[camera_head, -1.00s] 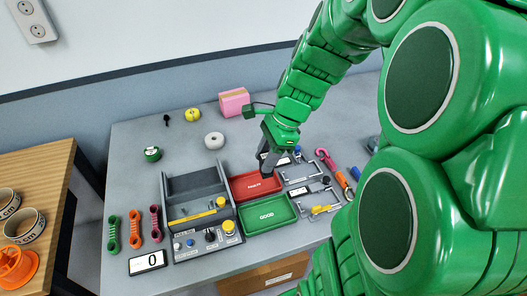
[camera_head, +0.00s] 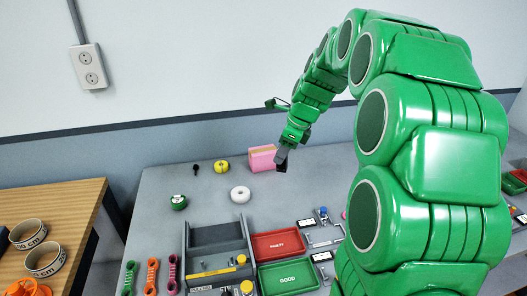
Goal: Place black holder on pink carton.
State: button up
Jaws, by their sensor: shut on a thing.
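The pink carton (camera_head: 260,159) stands at the back of the grey table, near the wall. My gripper (camera_head: 282,160) is just right of the carton in the picture, overlapping its right edge. It points down and is shut on a small dark piece, the black holder (camera_head: 281,168), which shows only partly at the fingertips. I cannot tell whether the holder touches the carton or hangs in front of it or above it.
A yellow tape roll (camera_head: 221,167), a white ring (camera_head: 240,194) and a green roll (camera_head: 178,202) lie left of the carton. A red tray (camera_head: 278,245), a green tray (camera_head: 288,277) and a grey bin (camera_head: 217,238) stand nearer. The table between carton and trays is mostly clear.

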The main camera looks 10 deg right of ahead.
jog(key=w+r+m+t, duration=0.1)
jog(key=w+r+m, duration=0.2)
jog(key=w, duration=0.9)
send_over(263, 150)
notch_tip(263, 150, down, 9)
jog(key=shift+s, duration=0.2)
jog(key=shift+f, duration=0.15)
jog(key=shift+w+f, duration=0.15)
jog(key=shift+f, duration=1.6)
jog(key=shift+f, duration=0.1)
jog(key=o, duration=1.1)
